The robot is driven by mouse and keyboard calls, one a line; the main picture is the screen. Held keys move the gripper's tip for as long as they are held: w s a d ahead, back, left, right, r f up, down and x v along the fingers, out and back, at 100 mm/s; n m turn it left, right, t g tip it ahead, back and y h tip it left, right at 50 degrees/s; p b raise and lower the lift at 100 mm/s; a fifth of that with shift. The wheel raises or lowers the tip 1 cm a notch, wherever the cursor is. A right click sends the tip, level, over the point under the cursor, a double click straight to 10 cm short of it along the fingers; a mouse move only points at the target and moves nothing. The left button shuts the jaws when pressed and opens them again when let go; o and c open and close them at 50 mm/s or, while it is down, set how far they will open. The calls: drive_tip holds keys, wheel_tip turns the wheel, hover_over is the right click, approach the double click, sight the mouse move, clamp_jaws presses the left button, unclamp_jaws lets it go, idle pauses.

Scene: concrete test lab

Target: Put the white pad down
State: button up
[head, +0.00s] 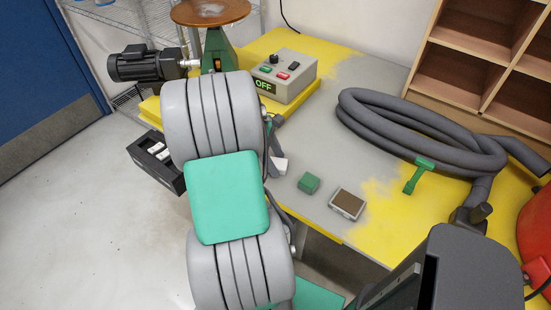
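A small white block (281,165), which looks like the white pad, shows just right of my arm, over the grey part of the table (325,150). My gripper (274,160) is mostly hidden behind my arm. Only a dark part of it shows, right beside the white block. I cannot tell whether the fingers are closed on the block, or whether the block touches the table. A green block (309,183) and a grey-framed pad with a brown top (347,203) lie to the right on the table.
A control box reading OFF (285,76) stands behind, near a motor (145,65) and round brown disc (209,12). A black tray with white pieces (153,158) is at left. A coiled grey hose (420,130) and green T-shaped piece (419,174) lie right.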

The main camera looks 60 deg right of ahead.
drive_tip(key=shift+o, duration=0.6)
drive_tip(key=shift+r, duration=0.1)
drive_tip(key=shift+w+r, duration=0.1)
drive_tip(key=shift+r, duration=0.25)
drive_tip(key=p+v, duration=0.3)
drive_tip(key=v, duration=0.8)
drive_tip(key=w+a+r+t+h, duration=0.2)
drive_tip(key=w+a+r+t, duration=0.1)
drive_tip(key=w+a, duration=0.65)
drive_tip(key=w+a+f+m+t+y, duration=0.1)
drive_tip(key=a+m+t+y, duration=0.1)
drive_tip(key=a, duration=2.5)
drive_tip(key=t+y, duration=0.1)
drive_tip(key=t, duration=0.1)
drive_tip(key=shift+w+t, duration=0.25)
drive_tip(key=shift+t, duration=0.15)
